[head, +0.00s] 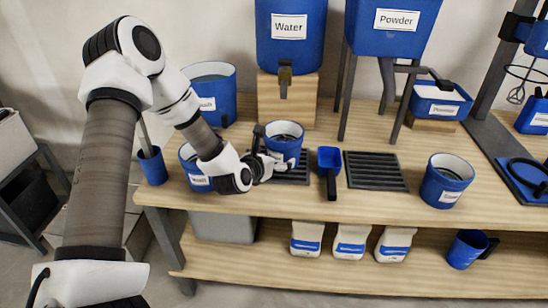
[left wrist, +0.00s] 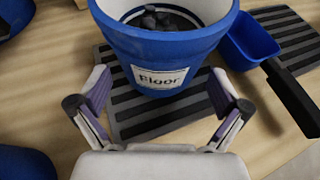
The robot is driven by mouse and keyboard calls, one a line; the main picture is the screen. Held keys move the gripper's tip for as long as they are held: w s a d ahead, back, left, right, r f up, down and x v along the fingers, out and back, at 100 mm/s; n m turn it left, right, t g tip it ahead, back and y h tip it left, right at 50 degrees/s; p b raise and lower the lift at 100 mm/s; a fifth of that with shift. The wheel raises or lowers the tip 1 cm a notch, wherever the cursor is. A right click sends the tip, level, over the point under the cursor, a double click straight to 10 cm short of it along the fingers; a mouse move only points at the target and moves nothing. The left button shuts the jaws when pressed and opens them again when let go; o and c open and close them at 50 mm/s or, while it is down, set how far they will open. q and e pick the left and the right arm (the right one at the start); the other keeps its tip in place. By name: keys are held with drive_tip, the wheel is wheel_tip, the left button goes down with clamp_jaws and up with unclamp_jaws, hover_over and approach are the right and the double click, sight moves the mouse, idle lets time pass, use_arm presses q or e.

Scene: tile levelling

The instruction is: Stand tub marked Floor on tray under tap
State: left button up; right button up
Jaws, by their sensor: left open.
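The blue tub marked Floor (head: 290,152) stands upright on the dark slatted tray (head: 295,176) below the water tap (head: 285,80). In the left wrist view the tub (left wrist: 165,45) shows its white label towards me, with dark grey lumps inside, and the tray (left wrist: 145,125) shows under it. My left gripper (head: 264,160) is open at the tub's left side. In the left wrist view its two fingers (left wrist: 160,95) are spread to either side of the tub's lower front, with nothing held between them. My right gripper is out of view.
A blue scoop (head: 330,162) lies just right of the tray; a second slatted tray (head: 388,183) is beyond it. Another blue tub (head: 197,183) stands left, behind my arm, and one (head: 443,187) stands right. Bare bench shows between the second tray and the right tub.

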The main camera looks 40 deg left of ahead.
use_arm(q)
drive_tip(key=p+v, duration=0.4)
drive_tip(key=v, duration=0.8)
